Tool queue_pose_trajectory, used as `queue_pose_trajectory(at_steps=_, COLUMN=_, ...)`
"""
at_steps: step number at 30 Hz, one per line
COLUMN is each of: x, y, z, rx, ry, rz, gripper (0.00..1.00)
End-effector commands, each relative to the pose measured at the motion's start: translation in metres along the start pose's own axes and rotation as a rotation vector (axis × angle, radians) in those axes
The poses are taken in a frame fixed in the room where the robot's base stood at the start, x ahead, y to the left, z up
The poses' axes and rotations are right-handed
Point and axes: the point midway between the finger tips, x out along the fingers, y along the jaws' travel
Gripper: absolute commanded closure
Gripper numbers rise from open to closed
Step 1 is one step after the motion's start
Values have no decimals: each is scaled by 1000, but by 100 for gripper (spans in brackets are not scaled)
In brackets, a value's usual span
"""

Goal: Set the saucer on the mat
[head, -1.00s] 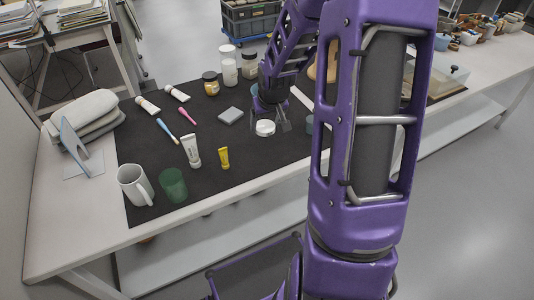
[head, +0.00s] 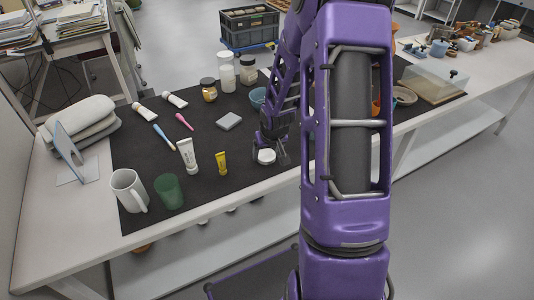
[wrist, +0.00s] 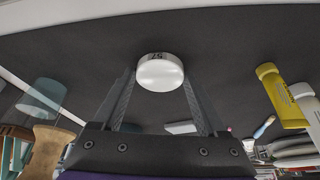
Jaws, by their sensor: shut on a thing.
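My gripper (head: 269,157) is shut on a low, white, round tub (head: 267,156) with a dark mark on its side. In the wrist view the tub (wrist: 160,73) sits between both fingertips, over the dark mat (wrist: 225,45). It is near the mat's front edge; I cannot tell whether it touches the mat. The black mat (head: 140,145) covers much of the table. A shallow, brownish round dish (head: 404,96), which looks like the saucer, lies at the right, beyond my arm. My arm hides the part of the mat between.
A mug (head: 129,191) and green cup (head: 169,191) stand front left. A clear box (head: 435,80) is at right.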

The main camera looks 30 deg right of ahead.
Motion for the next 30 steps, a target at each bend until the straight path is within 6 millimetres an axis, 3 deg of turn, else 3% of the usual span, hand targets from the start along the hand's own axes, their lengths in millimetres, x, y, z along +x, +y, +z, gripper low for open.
queue_pose_trajectory(at_steps=5, x=4, y=0, z=2, rx=0, ry=0, rz=0, gripper=83)
queue_pose_trajectory(at_steps=6, x=3, y=0, z=1, rx=0, ry=0, rz=0, gripper=19)
queue_pose_trajectory(at_steps=9, x=3, y=0, z=1, rx=0, ry=0, rz=0, gripper=1)
queue_pose_trajectory(at_steps=20, x=-6, y=0, z=-2, rx=1, ry=2, rz=0, gripper=0)
queue_pose_trajectory(at_steps=30, x=-76, y=1, z=-3, rx=3, ry=5, rz=2, gripper=0)
